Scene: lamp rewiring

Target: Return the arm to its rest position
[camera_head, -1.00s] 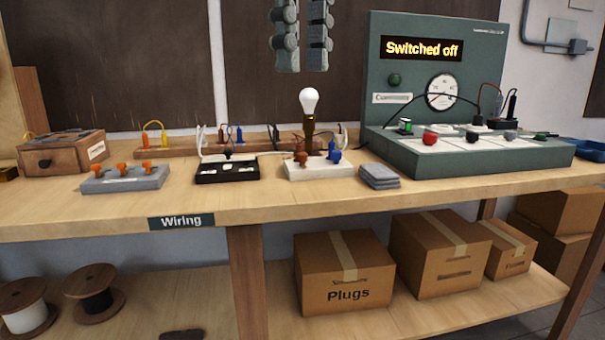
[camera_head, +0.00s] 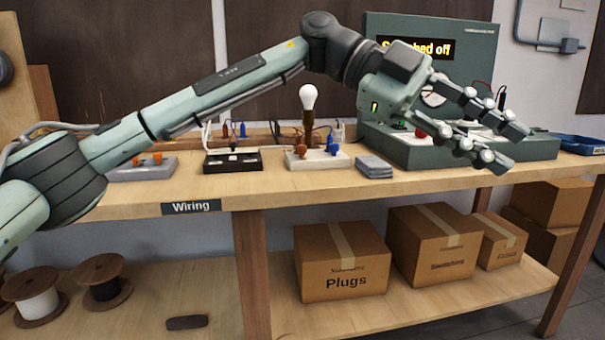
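My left arm reaches in from the left edge across the bench. Its gripper (camera_head: 513,147) is in front of the green test panel (camera_head: 480,30), pointing right and slightly down. Its fingers are spread apart with nothing seen between them, so it is open. The gripper hides part of the panel's lit sign (camera_head: 440,48), its gauge and its controls. A lamp with a white bulb (camera_head: 309,97) stands upright on a white base (camera_head: 316,160), below my arm and left of the gripper. My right gripper is not in view.
On the bench (camera_head: 420,185) are a black block (camera_head: 233,162), a stack of grey plates (camera_head: 374,167) and a grey block with orange knobs (camera_head: 147,172), partly behind my arm. A blue tray (camera_head: 583,144) sits at the right. Boxes (camera_head: 342,262) and spools (camera_head: 101,281) fill the lower shelf.

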